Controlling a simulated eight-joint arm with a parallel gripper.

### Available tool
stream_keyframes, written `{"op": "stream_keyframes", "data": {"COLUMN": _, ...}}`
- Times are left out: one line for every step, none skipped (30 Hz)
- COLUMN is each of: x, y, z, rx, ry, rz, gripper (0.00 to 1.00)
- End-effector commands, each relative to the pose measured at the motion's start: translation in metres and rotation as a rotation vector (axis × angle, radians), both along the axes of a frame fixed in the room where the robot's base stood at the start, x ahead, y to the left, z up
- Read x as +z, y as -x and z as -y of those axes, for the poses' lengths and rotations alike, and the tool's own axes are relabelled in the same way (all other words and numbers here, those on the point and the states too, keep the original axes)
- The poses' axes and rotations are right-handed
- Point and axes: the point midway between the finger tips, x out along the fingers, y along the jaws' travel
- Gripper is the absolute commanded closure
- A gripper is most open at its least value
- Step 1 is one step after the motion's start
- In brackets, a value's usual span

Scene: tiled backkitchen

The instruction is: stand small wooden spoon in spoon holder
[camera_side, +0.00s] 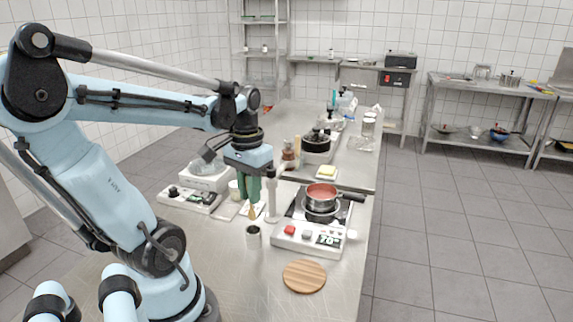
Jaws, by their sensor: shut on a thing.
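My gripper (249,200) points down over the steel counter, its green fingers shut on the small wooden spoon (253,212). The spoon hangs roughly upright, and a short tan length of it shows below the fingertips; the rest is hidden by the fingers. The spoon holder (253,239) is a small pale cup with a dark opening, standing upright on the counter just below the spoon. The spoon's lower end appears a little above the opening; I cannot tell from this one view whether it is exactly over it.
Right of the holder is a white hot plate (307,238) carrying a red-topped pan (321,193). A thin stand (271,195) rises close to my gripper's right. A round wooden board (304,276) lies in front. A white scale-like device (190,199) is at left.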

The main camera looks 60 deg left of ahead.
Motion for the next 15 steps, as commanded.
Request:
{"op": "stream_keyframes", "data": {"x": -0.002, "y": 0.0, "z": 0.0, "rx": 0.0, "ry": 0.0, "rz": 0.0, "gripper": 1.0}}
{"op": "stream_keyframes", "data": {"x": -0.004, "y": 0.0, "z": 0.0, "rx": 0.0, "ry": 0.0, "rz": 0.0, "gripper": 1.0}}
{"op": "stream_keyframes", "data": {"x": -0.007, "y": -0.001, "z": 0.0, "rx": 0.0, "ry": 0.0, "rz": 0.0, "gripper": 1.0}}
{"op": "stream_keyframes", "data": {"x": -0.008, "y": -0.001, "z": 0.0, "rx": 0.0, "ry": 0.0, "rz": 0.0, "gripper": 1.0}}
{"op": "stream_keyframes", "data": {"x": -0.011, "y": -0.001, "z": 0.0, "rx": 0.0, "ry": 0.0, "rz": 0.0, "gripper": 1.0}}
{"op": "stream_keyframes", "data": {"x": -0.014, "y": -0.001, "z": 0.0, "rx": 0.0, "ry": 0.0, "rz": 0.0, "gripper": 1.0}}
{"op": "stream_keyframes", "data": {"x": -0.016, "y": -0.001, "z": 0.0, "rx": 0.0, "ry": 0.0, "rz": 0.0, "gripper": 1.0}}
{"op": "stream_keyframes", "data": {"x": -0.018, "y": 0.0, "z": 0.0, "rx": 0.0, "ry": 0.0, "rz": 0.0, "gripper": 1.0}}
{"op": "stream_keyframes", "data": {"x": -0.021, "y": -0.001, "z": 0.0, "rx": 0.0, "ry": 0.0, "rz": 0.0, "gripper": 1.0}}
{"op": "stream_keyframes", "data": {"x": -0.023, "y": -0.001, "z": 0.0, "rx": 0.0, "ry": 0.0, "rz": 0.0, "gripper": 1.0}}
{"op": "stream_keyframes", "data": {"x": -0.025, "y": -0.001, "z": 0.0, "rx": 0.0, "ry": 0.0, "rz": 0.0, "gripper": 1.0}}
{"op": "stream_keyframes", "data": {"x": -0.028, "y": -0.001, "z": 0.0, "rx": 0.0, "ry": 0.0, "rz": 0.0, "gripper": 1.0}}
{"op": "stream_keyframes", "data": {"x": -0.03, "y": -0.001, "z": 0.0, "rx": 0.0, "ry": 0.0, "rz": 0.0, "gripper": 1.0}}
{"op": "stream_keyframes", "data": {"x": -0.032, "y": -0.001, "z": -0.001, "rx": 0.001, "ry": 0.0, "rz": 0.0, "gripper": 1.0}}
{"op": "stream_keyframes", "data": {"x": -0.035, "y": -0.001, "z": 0.0, "rx": 0.0, "ry": 0.0, "rz": 0.0, "gripper": 1.0}}
